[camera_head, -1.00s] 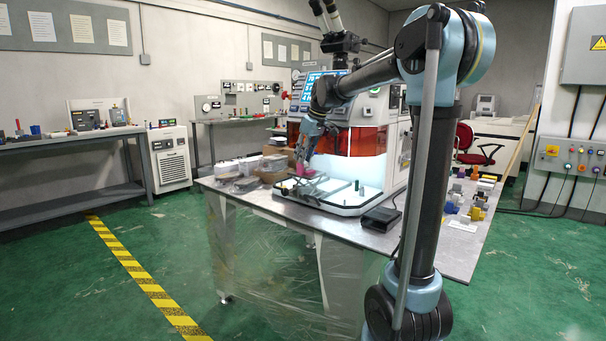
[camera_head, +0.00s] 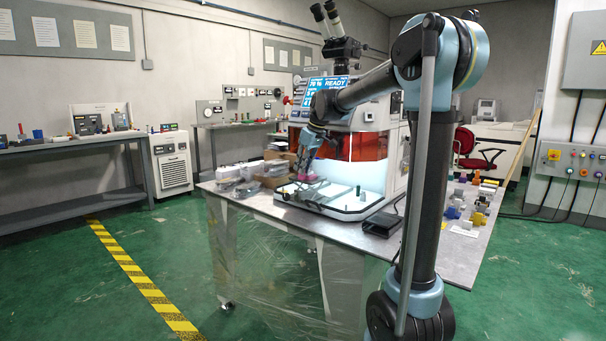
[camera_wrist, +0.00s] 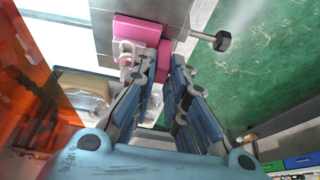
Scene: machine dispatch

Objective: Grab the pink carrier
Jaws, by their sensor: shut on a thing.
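The pink carrier (camera_wrist: 140,30) shows at the top of the wrist view, a bright pink block with a paler pink part below it. It also shows small in the head view (camera_head: 307,178), at the left end of the white tray (camera_head: 345,212) in front of the machine. My gripper (camera_wrist: 167,62) has its blue-lined fingers on either side of a pink portion of the carrier, closed on it. In the head view my gripper (camera_head: 304,168) points down at the carrier. The fingertips and the carrier's underside are partly hidden, and I cannot tell whether it is lifted.
The machine with an orange window (camera_head: 368,146) stands behind the tray. Boxes and clear-wrapped packs (camera_head: 240,172) lie to the left. A black box (camera_head: 381,221) sits on the table right of the tray. Several small coloured parts (camera_head: 466,207) lie at the right.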

